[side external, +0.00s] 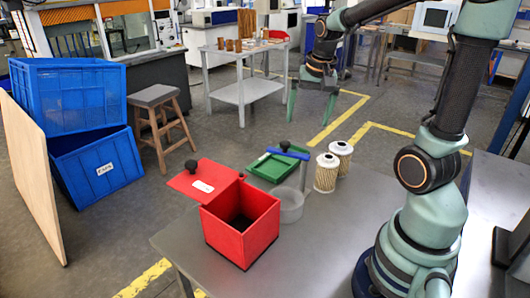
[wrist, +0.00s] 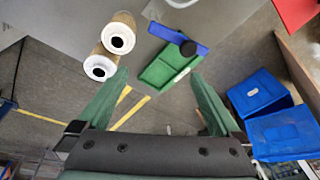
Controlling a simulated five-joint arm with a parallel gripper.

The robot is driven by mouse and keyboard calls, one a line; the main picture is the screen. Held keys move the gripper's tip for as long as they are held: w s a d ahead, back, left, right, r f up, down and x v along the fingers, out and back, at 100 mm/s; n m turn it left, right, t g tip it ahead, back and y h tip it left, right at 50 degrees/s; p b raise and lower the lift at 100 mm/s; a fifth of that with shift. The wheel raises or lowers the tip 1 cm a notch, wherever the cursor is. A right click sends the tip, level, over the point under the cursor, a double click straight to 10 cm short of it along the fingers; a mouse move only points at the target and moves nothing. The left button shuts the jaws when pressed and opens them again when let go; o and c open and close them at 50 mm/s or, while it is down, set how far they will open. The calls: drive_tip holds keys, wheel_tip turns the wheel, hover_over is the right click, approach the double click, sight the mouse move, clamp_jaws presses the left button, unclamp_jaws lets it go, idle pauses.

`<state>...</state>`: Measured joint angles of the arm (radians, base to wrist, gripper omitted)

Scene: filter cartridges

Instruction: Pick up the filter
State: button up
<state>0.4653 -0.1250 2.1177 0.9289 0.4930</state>
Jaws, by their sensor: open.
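Two filter cartridges with white caps and pleated tan sides stand upright, close together, at the table's far edge. The nearer filter (side external: 326,174) and the farther filter (side external: 342,158) are right of the green tray. In the wrist view, one filter (wrist: 101,65) and the other filter (wrist: 119,36) show at upper left, beside the left finger. My gripper (side external: 312,118) is open and empty, high above and beyond the filters, with its fingers pointing down. It also shows in the wrist view (wrist: 158,74), where the space between the fingertips holds nothing.
A red box (side external: 258,239) with its lid raised stands on the grey table (side external: 322,258). A green tray (side external: 266,172) and a blue bar with a black knob (side external: 288,152) are near the filters. Blue crates (side external: 70,97) stand at left.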

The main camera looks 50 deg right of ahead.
drive_tip(key=s+d+f+m+g, duration=0.1)
drive_tip(key=d+f+m, duration=0.3)
drive_tip(key=d, duration=0.3)
drive_tip(key=m+g+y, duration=0.1)
drive_tip(key=m, duration=0.4)
hover_over(342, 143)
wheel_tip(342, 143, down, 4)
drive_tip(key=shift+w+a+f, duration=0.1)
drive_tip(key=shift+a+f, duration=0.05)
drive_tip(key=shift+f, duration=0.4)
wheel_tip(342, 143, down, 12)
drive_tip(key=shift+r, duration=0.15)
drive_tip(key=shift+c, duration=0.3)
drive_tip(key=c, duration=1)
